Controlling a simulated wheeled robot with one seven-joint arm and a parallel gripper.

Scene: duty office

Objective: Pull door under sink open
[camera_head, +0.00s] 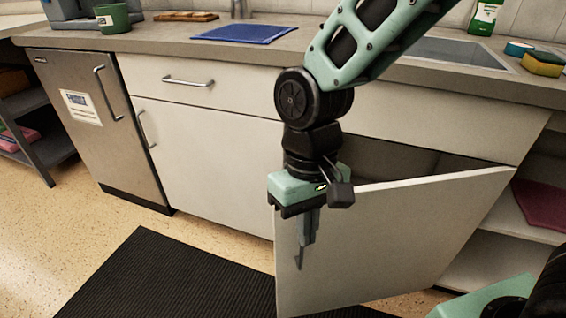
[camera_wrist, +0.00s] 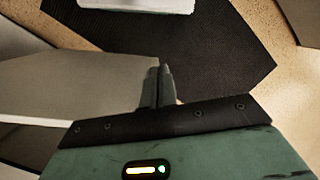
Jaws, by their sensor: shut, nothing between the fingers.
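The door under the sink (camera_head: 400,235) is a pale panel, swung partly out from the cabinet. Its right edge meets the cabinet and its free left edge stands out over the floor mat. A dark gap into the cabinet shows above its top edge. My gripper (camera_head: 306,235) points down in front of the door near that free edge. In the wrist view its two fingers (camera_wrist: 158,76) are together with nothing between them. I cannot tell whether they touch the door. A thin grey piece shows below the fingers; the door's handle is not clearly seen. The sink (camera_head: 455,53) is above in the counter.
A black ribbed mat (camera_head: 165,280) covers the floor in front. A closed cabinet door (camera_head: 205,160), a drawer (camera_head: 205,85) and a grey appliance (camera_head: 95,120) are to the left. Open shelves (camera_head: 490,235) are at right. A sponge (camera_head: 543,63) lies on the counter.

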